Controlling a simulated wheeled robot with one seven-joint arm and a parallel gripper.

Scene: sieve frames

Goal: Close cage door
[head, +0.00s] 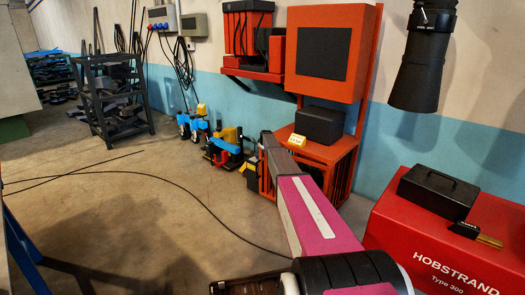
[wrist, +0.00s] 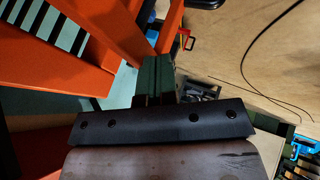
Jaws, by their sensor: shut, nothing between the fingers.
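The orange cage (head: 337,152) is the slatted lower part of an orange stand by the wall. A narrow orange barred panel (head: 266,178), which looks like its door, stands out at the left, partly hidden behind my arm. In the wrist view an orange frame with bars (wrist: 96,28) fills the upper left; I cannot tell for sure whether it is the door. My gripper (wrist: 157,68) is shut and empty, its dark fingers close to the orange frame; contact is unclear. In the head view my arm hides most of the cage front and the gripper's tips are not clear.
A red HOBSTRAND case (head: 445,235) is at right. A black cable (head: 190,190) crosses the open floor at left.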

